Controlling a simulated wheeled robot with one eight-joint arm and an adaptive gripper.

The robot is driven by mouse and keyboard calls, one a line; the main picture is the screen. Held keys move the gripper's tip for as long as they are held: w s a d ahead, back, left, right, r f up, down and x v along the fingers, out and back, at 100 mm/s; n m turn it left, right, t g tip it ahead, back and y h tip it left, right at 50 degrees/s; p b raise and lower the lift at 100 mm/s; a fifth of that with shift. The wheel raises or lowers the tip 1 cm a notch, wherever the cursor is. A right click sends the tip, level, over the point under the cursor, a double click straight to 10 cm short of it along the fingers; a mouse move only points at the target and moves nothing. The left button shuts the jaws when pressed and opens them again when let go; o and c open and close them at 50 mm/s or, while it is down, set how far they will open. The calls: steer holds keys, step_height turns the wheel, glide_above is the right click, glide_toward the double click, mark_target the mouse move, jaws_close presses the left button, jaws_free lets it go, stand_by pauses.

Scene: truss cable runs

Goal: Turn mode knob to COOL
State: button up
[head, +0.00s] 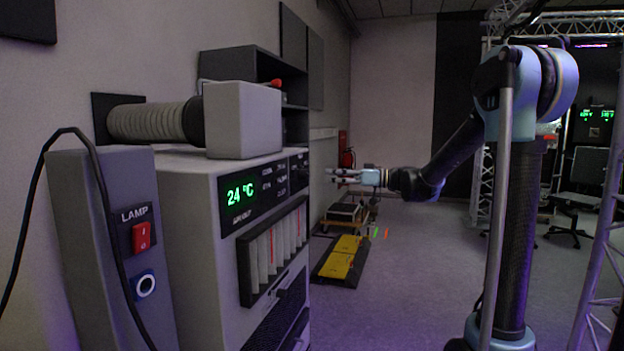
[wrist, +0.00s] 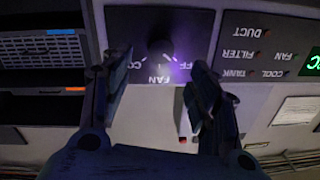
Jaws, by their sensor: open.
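The mode knob (wrist: 160,48) is a dark round shape on a dark panel in the wrist view, shaded and blurred, so its pointer direction cannot be told. Around it are white labels: part of COOL (wrist: 122,66) at left, FAN (wrist: 158,80) below, and part of OFF (wrist: 184,66) at right. My gripper (wrist: 158,70) is open, with one finger on each side of the knob in the picture; contact cannot be told. In the head view my gripper (head: 340,176) points left, beyond the grey unit (head: 196,200); the knob is hidden there.
The unit has a 24 °C display (head: 241,193), and a grey box (head: 243,118) with a ribbed duct (head: 150,121) sits on top. A lamp box (head: 95,250) with a red switch stands nearer. Yellow-black ramps (head: 343,260) lie on the floor. Open floor lies right of the unit.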

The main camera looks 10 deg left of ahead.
mark_target(309, 175)
steer(key=a, duration=0.8)
steer(key=shift+a, duration=0.25)
steer(key=c, duration=1.1)
